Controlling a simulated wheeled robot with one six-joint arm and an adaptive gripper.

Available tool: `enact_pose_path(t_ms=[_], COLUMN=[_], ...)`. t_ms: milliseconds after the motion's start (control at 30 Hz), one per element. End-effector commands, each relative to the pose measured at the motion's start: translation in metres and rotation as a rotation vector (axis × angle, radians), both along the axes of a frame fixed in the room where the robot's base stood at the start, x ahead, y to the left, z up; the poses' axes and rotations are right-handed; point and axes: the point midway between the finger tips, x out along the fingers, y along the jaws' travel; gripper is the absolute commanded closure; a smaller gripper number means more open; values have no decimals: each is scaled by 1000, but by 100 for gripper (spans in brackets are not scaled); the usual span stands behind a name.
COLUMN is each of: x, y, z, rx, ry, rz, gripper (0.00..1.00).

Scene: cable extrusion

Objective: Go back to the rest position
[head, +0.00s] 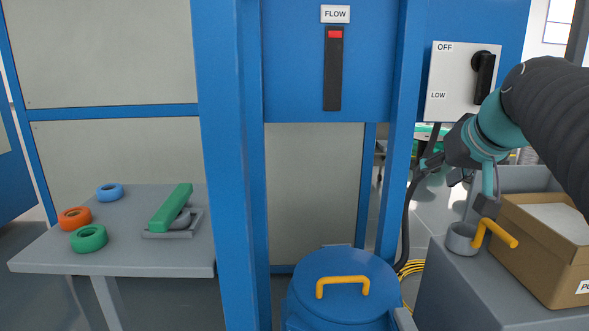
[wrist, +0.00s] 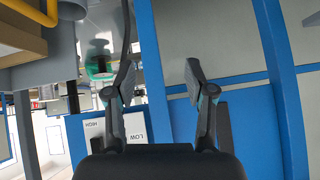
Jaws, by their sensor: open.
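My gripper (head: 428,166) is at the right in the head view, in front of the blue frame and below the switch panel. It points left and is small and partly dark against the background there. In the wrist view my gripper (wrist: 160,78) shows two dark fingers spread wide apart with nothing between them. A blue upright and grey panels lie beyond the fingers. No held object shows in either view.
A grey cup (head: 461,238) with a yellow handle and a cardboard box (head: 540,250) stand below my arm. A blue lidded drum (head: 345,285) is at centre. The switch panel (head: 450,65) is close above my gripper. A grey table (head: 140,215) holds rings and a green-handled device.

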Motion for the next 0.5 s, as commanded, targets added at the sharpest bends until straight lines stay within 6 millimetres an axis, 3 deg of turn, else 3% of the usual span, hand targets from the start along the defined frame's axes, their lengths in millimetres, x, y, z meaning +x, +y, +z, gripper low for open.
enact_pose_path(t_ms=[33,200,400,500], x=[-17,-73,-140,-165], y=[18,58,85,90], z=[-16,-83,-161,-190], rx=[-2,-24,-75,-101], ry=[33,143,242,272], rz=[9,14,26,32], gripper=[46,46,46,46])
